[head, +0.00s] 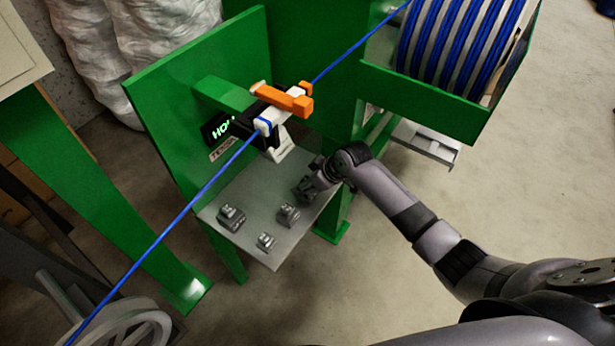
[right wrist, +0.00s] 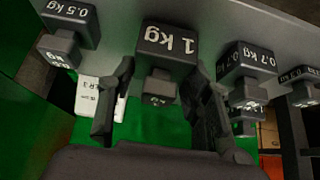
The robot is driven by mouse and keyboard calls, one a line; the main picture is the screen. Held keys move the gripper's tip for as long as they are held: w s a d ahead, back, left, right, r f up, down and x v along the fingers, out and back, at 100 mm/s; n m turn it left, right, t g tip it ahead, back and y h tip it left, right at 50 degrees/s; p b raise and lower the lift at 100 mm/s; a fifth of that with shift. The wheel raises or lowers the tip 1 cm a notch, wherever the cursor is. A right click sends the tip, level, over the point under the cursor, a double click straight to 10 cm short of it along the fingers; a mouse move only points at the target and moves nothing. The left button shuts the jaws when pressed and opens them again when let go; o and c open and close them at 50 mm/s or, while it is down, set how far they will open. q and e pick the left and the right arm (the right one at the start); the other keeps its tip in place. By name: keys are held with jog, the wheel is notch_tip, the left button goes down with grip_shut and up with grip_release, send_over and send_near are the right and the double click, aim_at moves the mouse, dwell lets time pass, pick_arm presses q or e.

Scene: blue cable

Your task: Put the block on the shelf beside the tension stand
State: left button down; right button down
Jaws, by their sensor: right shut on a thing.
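The grey shelf (head: 245,187) is fixed low beside the green tension stand (head: 185,95). The stand has a lit display, an orange lever (head: 285,98) and a white bracket (head: 283,143). My right gripper (head: 308,188) is at the shelf's right side, shut on a dark block. In the right wrist view this block, marked 1 kg (right wrist: 168,42), sits between the fingers (right wrist: 160,100). I cannot tell whether it touches the shelf. Several other dark weights stand on the shelf, including a 0.5 kg one (right wrist: 68,18) and a 0.7 kg one (right wrist: 247,60). My left gripper is out of view.
A blue cable (head: 190,208) runs diagonally from the spool (head: 460,40) past the stand's clamp to a pulley wheel (head: 125,325) at lower left. Green legs stand around the shelf. The front part of the shelf between the weights is bare. Concrete floor lies open at right.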

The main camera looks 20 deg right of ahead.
jog(key=shift+w, duration=0.15)
jog(key=shift+f, duration=0.2)
jog(key=c, duration=0.8)
grip_release()
jog(key=shift+f, duration=0.1)
jog(key=shift+c, duration=0.2)
jog(key=shift+r, duration=0.2)
jog(key=p+v, duration=0.1)
jog(key=v, duration=1.1)
jog(key=shift+p, duration=0.35)
